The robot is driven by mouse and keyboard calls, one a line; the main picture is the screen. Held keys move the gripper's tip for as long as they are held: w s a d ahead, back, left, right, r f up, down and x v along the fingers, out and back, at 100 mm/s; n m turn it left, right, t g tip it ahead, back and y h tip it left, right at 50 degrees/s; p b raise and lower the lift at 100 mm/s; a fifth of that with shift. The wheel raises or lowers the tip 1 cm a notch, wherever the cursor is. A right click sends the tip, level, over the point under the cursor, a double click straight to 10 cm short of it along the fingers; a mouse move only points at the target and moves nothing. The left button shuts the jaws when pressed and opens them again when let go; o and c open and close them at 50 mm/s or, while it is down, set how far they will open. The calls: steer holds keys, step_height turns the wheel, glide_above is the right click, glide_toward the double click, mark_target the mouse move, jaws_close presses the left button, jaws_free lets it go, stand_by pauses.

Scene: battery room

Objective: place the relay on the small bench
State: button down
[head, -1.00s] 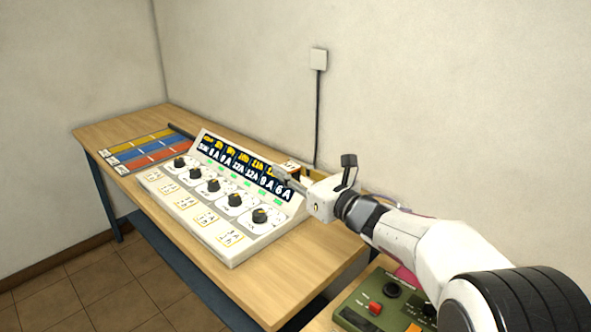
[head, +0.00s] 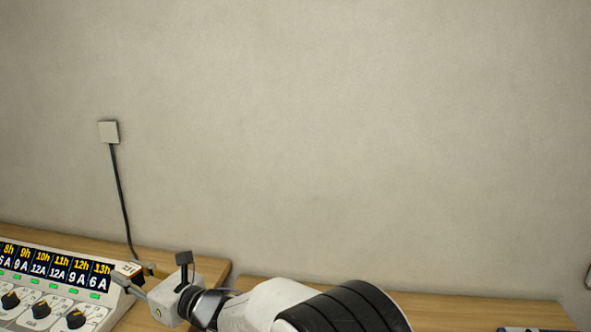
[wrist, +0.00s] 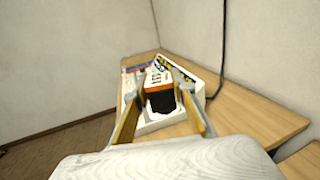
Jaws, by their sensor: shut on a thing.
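The relay (wrist: 158,92) is a dark block with a white and orange labelled top. In the wrist view it sits between the two fingers of my gripper (wrist: 161,98), which is shut on it. In the head view the relay's pale labelled top (head: 127,268) shows just right of the console's display, with my gripper (head: 135,277) around it. A wooden bench (head: 450,306) runs along the wall at the right, past a gap. I cannot tell for certain whether it is the small bench. Part of it seems to show in the wrist view (wrist: 303,162).
A white console (head: 60,302) with dials and a lit display stands on the left bench (head: 185,262), close by my gripper. A dark device (head: 537,329) shows at the lower right edge.

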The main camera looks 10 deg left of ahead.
steer(key=w+d+r+m+t+h, duration=0.2)
steer(key=w+d+t, duration=0.1)
steer(key=d, duration=0.8)
steer(key=w+d+r+m+t+h, duration=0.2)
steer(key=w+d+r+m+t, duration=0.1)
steer(key=d, duration=0.9)
steer(key=w+d+r+m+t+h, duration=0.2)
steer(key=w+d+t, duration=0.15)
steer(key=d, duration=0.75)
steer(key=s+d+r+m+t+h, duration=0.1)
steer(key=s+d+r+m+h, duration=0.1)
steer(key=d, duration=0.9)
steer(key=s+d+r+m+t+h, duration=0.1)
steer(key=s+d+r+m+h, duration=0.2)
steer(key=d, duration=0.9)
steer(key=s+d+r+m+t+h, duration=0.1)
steer(key=s+d+r+h, duration=0.3)
steer(key=d, duration=0.8)
steer(key=shift+r+m+h, duration=0.9)
steer(key=shift+r+h, duration=0.15)
steer(key=shift+h, duration=0.15)
steer(key=shift+w+t, duration=0.1)
steer(key=shift+t, duration=0.15)
